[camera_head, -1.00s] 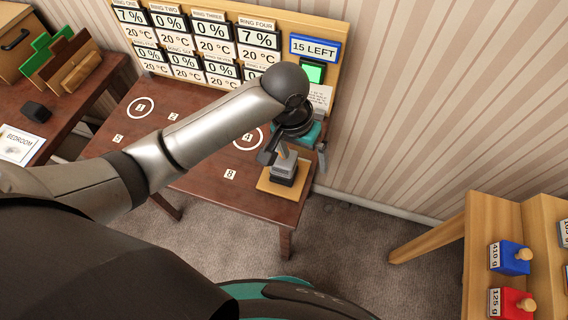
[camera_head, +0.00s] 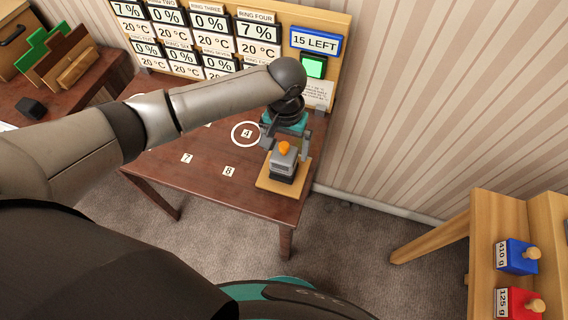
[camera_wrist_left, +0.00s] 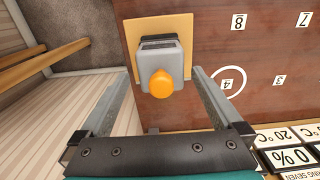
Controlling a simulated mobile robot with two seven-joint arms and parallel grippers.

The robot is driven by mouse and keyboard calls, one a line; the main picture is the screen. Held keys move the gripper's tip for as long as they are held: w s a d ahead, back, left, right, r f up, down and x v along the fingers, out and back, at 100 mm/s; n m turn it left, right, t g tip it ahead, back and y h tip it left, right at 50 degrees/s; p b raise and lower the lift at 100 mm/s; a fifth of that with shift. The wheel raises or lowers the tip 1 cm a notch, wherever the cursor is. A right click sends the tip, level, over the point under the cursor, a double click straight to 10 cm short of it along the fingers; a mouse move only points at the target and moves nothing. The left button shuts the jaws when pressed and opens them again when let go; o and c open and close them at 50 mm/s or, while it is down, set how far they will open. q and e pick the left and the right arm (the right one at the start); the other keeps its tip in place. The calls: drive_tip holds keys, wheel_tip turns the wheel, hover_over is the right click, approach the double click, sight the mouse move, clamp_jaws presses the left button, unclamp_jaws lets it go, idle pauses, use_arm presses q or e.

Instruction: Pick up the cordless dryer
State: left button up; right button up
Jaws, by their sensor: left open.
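A grey block-shaped device with a round orange knob (camera_head: 284,148) stands upright on a dark base on a small wooden board (camera_head: 264,181); it is likely the cordless dryer, though no label on it shows. In the left wrist view the grey body (camera_wrist_left: 161,62) and orange knob are at the middle top. My left gripper (camera_head: 286,138) is open and empty above and just behind the device. In the left wrist view its two fingers (camera_wrist_left: 163,80) reach forward on either side of the device, with gaps. My right gripper is not in view.
The brown table (camera_head: 215,195) has numbered ring marks. A board of percent and temperature signs (camera_head: 210,42) stands along its back, with a lit green square (camera_head: 313,67). A wooden shelf (camera_head: 480,215) with blue (camera_head: 516,257) and red (camera_head: 518,303) weights is at right.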

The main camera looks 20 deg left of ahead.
sight(284, 161)
use_arm(q)
drive_tip(key=shift+s+f+b, duration=0.15)
drive_tip(key=shift+f+b, duration=0.3)
drive_tip(key=shift+f, duration=1.1)
drive_tip(key=shift+s+f+b, duration=0.1)
drive_tip(key=shift+f+b, duration=0.3)
drive_tip(key=shift+f, duration=1.1)
drive_tip(key=shift+c, duration=0.2)
drive_tip(key=shift+a, duration=0.1)
clamp_jaws()
drive_tip(key=shift+r, duration=0.1)
